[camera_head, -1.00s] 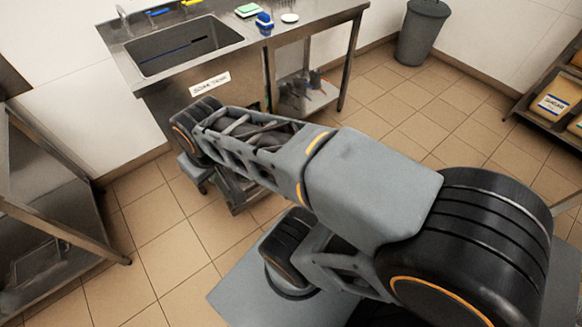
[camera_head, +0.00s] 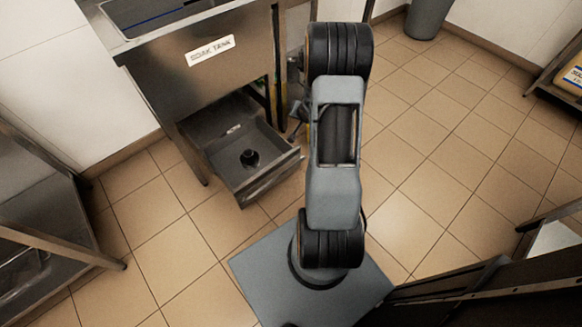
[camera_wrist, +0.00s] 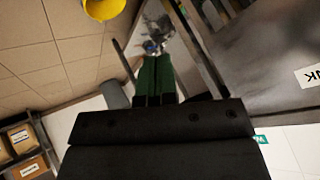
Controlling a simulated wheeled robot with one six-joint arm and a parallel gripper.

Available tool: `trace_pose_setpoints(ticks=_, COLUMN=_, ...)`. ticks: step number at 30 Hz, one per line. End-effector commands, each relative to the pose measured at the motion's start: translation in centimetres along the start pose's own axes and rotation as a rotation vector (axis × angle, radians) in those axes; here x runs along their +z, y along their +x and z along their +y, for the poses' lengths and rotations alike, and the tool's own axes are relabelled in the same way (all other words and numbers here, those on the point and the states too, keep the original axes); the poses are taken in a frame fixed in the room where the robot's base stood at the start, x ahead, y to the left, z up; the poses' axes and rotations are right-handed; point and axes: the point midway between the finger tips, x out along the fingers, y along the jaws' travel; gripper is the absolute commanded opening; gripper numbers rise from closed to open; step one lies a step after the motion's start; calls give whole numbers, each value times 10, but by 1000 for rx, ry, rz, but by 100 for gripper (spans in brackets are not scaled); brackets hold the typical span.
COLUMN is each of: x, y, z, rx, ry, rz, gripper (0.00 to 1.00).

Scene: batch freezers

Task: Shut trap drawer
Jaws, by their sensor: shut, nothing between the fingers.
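The trap drawer (camera_head: 268,182) is pulled out below the steel sink cabinet, which has a label reading "SOAK TANK" (camera_head: 211,50). The drawer is an open steel tray with a small black round part (camera_head: 250,158) on its floor. My gripper shows in the wrist view as two green fingers (camera_wrist: 155,78) pressed together, with nothing between them. In the head view my arm stands upright to the right of the drawer and mostly hides the gripper. I cannot make out the drawer in the wrist view, so contact there cannot be told.
A sink basin (camera_head: 150,12) is set in the top of the cabinet. A steel table (camera_head: 45,220) stands at the left. A grey bin (camera_head: 427,16) stands by the back wall and shelving with boxes (camera_wrist: 22,140) is at the right side of the room. Tiled floor is clear before the drawer.

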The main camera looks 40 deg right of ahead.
Motion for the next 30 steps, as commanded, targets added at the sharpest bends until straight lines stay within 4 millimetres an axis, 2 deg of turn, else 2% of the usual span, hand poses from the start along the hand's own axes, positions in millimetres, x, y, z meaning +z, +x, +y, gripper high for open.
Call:
trace_pose_setpoints(ticks=1, x=28, y=43, z=35, rx=-32, ry=81, rz=-11, gripper=0)
trace_pose_setpoints(ticks=3, x=53, y=78, z=64, rx=-98, ry=188, rz=-19, gripper=0)
trace_pose_setpoints(ticks=6, x=92, y=116, z=99, rx=-191, ry=335, rz=-42, gripper=0)
trace_pose_setpoints(ticks=9, x=127, y=141, z=125, rx=-274, ry=469, rz=-68, gripper=0)
trace_pose_setpoints(ticks=12, x=156, y=156, z=142, rx=-343, ry=576, rz=-92, gripper=0)
trace_pose_setpoints(ticks=18, x=188, y=169, z=156, rx=-422, ry=701, rz=-124, gripper=0)
trace_pose_setpoints(ticks=23, x=194, y=182, z=153, rx=-441, ry=725, rz=-132, gripper=0)
trace_pose_setpoints(ticks=30, x=193, y=222, z=134, rx=-442, ry=722, rz=-132, gripper=0)
